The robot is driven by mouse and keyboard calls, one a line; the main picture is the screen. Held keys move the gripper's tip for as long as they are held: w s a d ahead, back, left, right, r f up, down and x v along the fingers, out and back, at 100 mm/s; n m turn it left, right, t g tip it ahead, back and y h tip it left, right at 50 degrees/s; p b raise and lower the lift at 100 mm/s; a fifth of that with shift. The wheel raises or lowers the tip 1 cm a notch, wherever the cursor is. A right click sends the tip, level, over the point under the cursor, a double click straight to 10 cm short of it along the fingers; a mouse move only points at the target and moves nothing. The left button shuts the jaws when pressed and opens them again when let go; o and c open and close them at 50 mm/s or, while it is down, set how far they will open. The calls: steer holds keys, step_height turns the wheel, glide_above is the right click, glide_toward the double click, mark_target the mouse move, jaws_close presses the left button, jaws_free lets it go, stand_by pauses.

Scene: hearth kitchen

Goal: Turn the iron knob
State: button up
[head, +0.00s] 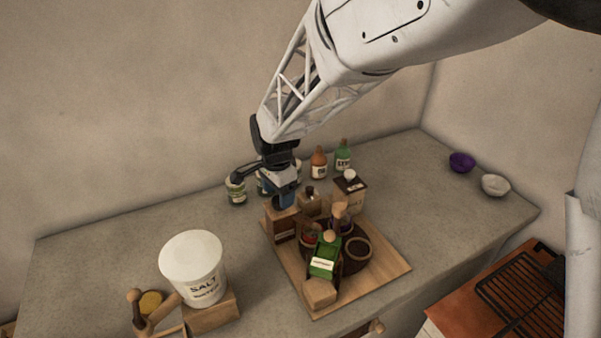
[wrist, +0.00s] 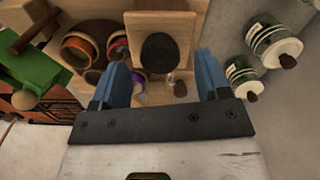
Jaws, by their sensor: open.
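A dark, round knob (wrist: 160,53), which appears to be the iron knob, sits on a pale wooden block (wrist: 185,22) in the wrist view. My gripper (wrist: 162,60) is open, with one blue finger to each side of the knob and a visible gap on both sides. In the head view, my gripper (head: 284,197) points down over a brown wooden box (head: 284,224) at the back left of the wooden board.
A green box (head: 325,258) and small bowls (head: 358,247) crowd the wooden board (head: 390,270). Labelled jars (head: 237,190) and bottles (head: 343,155) stand behind. A white salt crock (head: 193,268) is at front left. The counter's right side is mostly clear.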

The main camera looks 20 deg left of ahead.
steer(key=shift+r, duration=3.1)
steer(key=shift+d+r, duration=0.1)
steer(key=shift+d, duration=0.2)
steer(key=s+d+r+n+t, duration=0.1)
steer(key=s+d+r+n, duration=0.2)
steer(key=d, duration=1)
steer(key=s+d+r, duration=0.3)
steer(key=d+r, duration=0.2)
steer(key=d, duration=0.8)
steer(key=s+d+n+t, duration=0.1)
steer(key=s+d+n, duration=0.2)
steer(key=s+d, duration=1.3)
steer(key=shift+d+n+t, duration=0.3)
steer(key=shift+d, duration=0.65)
